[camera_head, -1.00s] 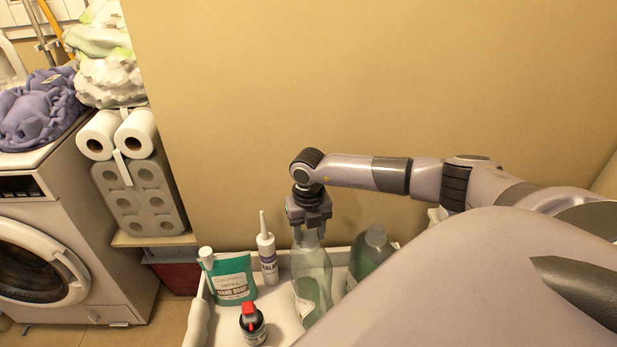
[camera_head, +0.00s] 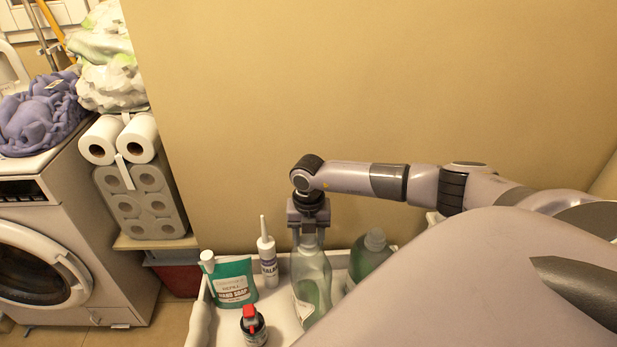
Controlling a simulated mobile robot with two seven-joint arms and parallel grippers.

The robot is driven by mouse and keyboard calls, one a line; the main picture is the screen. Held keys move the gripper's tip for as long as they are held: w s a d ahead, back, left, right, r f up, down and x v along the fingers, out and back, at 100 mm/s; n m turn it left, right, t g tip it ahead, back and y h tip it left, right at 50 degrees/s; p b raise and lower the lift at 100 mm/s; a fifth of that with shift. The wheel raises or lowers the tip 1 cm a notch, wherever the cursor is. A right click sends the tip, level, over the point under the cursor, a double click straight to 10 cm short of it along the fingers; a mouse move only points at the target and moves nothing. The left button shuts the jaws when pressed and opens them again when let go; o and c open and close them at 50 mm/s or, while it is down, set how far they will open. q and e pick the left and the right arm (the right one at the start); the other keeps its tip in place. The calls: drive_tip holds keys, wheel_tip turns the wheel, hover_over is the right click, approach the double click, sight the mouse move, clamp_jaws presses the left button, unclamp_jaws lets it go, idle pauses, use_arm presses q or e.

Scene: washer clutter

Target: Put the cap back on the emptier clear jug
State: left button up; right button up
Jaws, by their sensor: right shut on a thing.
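A clear jug (camera_head: 312,281) with a pale label stands upright in the white tray (camera_head: 282,297), with little green liquid visible low in it. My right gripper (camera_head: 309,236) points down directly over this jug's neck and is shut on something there. Its fingers hide the jug's mouth, and I cannot tell cap from neck between them. A second clear jug (camera_head: 370,253) with green liquid stands to the right, its lower part hidden behind my arm. My left gripper is not in view.
A teal hand soap pouch (camera_head: 232,283), a white caulk tube (camera_head: 267,257) and a dark bottle with a red top (camera_head: 252,325) stand left of the jug. A washing machine (camera_head: 50,250) and paper rolls (camera_head: 138,195) are further left. The wall rises behind the tray.

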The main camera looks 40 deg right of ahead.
drive_tip(key=shift+m, duration=0.7)
drive_tip(key=shift+m+p, duration=0.95)
drive_tip(key=shift+m, duration=0.35)
drive_tip(key=o, duration=1.5)
drive_tip(key=shift+o, duration=0.2)
